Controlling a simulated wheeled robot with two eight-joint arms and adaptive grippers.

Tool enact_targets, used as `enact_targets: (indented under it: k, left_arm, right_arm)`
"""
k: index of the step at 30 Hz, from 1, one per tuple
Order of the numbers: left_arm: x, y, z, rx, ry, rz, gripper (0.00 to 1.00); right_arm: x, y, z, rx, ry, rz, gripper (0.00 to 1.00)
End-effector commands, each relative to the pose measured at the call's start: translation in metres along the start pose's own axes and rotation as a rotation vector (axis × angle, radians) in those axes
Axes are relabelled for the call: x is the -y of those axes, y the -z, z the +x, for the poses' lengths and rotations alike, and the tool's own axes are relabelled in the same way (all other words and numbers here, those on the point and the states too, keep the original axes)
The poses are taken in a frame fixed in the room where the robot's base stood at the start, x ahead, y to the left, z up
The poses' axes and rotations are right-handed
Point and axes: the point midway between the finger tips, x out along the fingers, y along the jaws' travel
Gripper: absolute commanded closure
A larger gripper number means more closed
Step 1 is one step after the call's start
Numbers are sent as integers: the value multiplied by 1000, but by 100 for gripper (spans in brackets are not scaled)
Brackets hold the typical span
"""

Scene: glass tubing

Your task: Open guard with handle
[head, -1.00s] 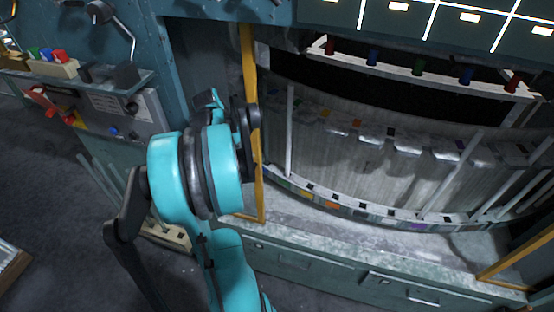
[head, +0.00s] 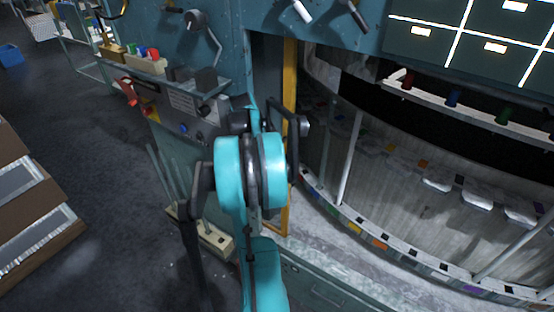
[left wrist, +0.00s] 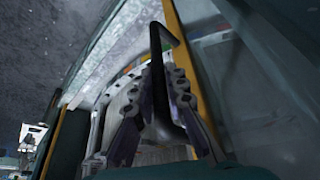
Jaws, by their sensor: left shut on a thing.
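The guard shows as a yellow-edged frame (head: 288,80) at the left side of the machine's opening in the head view. Its yellow edge (left wrist: 185,55) also runs along the black handle (left wrist: 157,45) in the left wrist view. My left gripper (left wrist: 165,85) is shut on the handle, with its two fingers on either side of the bar. In the head view the black handle (head: 283,103) shows just above my teal wrist, which hides most of the gripper. My right gripper is in neither view.
A curved, slotted carousel (head: 400,190) with upright rods fills the opening to the right. A control panel (head: 200,115) with knobs and a red switch (head: 128,90) stands left of my arm. A brown-edged case (head: 40,220) stands at far left.

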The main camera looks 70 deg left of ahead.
Motion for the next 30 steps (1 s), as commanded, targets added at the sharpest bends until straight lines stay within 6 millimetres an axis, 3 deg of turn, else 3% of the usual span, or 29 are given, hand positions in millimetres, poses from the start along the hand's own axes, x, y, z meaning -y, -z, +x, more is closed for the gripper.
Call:
enact_targets:
  k: [1,3,14,17,30]
  left_arm:
    - [0,1,0,-1,2,0,79]
    - [0,1,0,-1,1,0,66]
    - [0,0,-5,-1,1,-1,66]
    - [0,0,-18,-1,1,-3,66]
    - [0,0,-105,-1,1,-2,66]
  right_arm:
    - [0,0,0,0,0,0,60]
    - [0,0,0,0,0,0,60]
    - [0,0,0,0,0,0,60]
    - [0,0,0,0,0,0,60]
    - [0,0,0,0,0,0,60]
